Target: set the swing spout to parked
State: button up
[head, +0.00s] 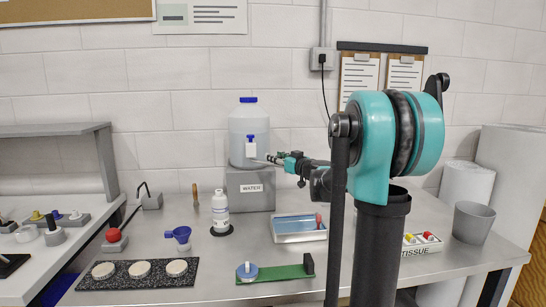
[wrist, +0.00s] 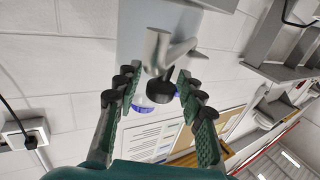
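The swing spout shows in the wrist view as a grey metal post with a side arm (wrist: 178,52) and a black round end. I take it to be the tap on the front of the water container (head: 250,128), where it is small and partly hidden in the head view. My gripper (head: 272,158) is just right of the container's lower front. In the wrist view my gripper (wrist: 158,82) is open, with one green-padded finger on each side of the black end. Gaps show on both sides, and no clear contact is visible.
The container stands on a grey block (head: 248,190) labelled WATER. Below are a white bottle (head: 220,213), a shallow tray (head: 298,228) and a green board (head: 280,272). My arm hides part of the right side.

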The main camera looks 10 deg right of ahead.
jog(key=shift+x, duration=1.2)
jog(key=shift+c, duration=0.4)
grip_shut()
